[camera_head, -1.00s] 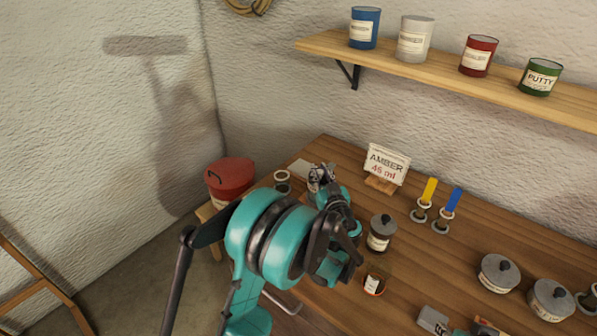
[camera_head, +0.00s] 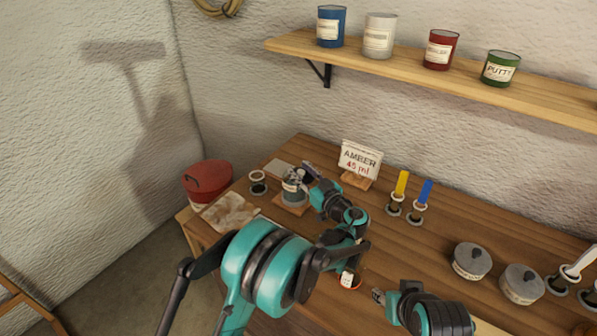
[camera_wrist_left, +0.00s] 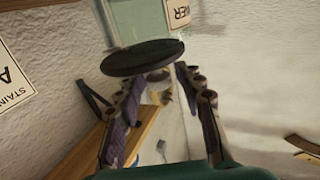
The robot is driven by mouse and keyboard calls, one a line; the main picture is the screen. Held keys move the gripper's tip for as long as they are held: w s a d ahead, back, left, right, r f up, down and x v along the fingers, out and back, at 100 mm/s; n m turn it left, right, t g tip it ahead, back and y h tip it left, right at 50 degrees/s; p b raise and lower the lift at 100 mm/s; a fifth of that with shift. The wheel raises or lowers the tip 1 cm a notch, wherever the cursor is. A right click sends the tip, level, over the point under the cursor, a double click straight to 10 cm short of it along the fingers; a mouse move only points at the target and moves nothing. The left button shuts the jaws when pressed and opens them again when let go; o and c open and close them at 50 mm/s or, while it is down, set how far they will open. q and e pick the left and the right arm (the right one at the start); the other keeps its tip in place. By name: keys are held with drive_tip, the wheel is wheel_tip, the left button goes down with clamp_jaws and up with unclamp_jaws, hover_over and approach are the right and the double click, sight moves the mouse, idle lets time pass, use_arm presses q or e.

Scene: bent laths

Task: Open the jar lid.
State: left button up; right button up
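A glass jar (camera_head: 294,198) stands on a small wooden pad at the back left of the bench. In the left wrist view the jar (camera_wrist_left: 140,22) appears upside down, with a dark round lid (camera_wrist_left: 142,57) and part of a label. My left gripper (camera_head: 303,176) is at the jar's top from the right. Its two fingers (camera_wrist_left: 161,90) are spread in the wrist view, with the lid just beyond the tips; whether they touch it I cannot tell. My right gripper (camera_head: 378,296) is low over the front of the bench, away from the jar; its fingers are too small to read.
An AMBER 45 ml sign (camera_head: 360,158) stands behind. A small cup (camera_head: 349,279) lies near my left forearm. Yellow (camera_head: 402,184) and blue (camera_head: 425,192) handled tools stand in rings. Lidded pots (camera_head: 471,262) are at right; a cloth (camera_head: 230,212) lies at the left edge.

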sight(301, 171)
use_arm(q)
wheel_tip(301, 171, up, 10)
idle(0.7)
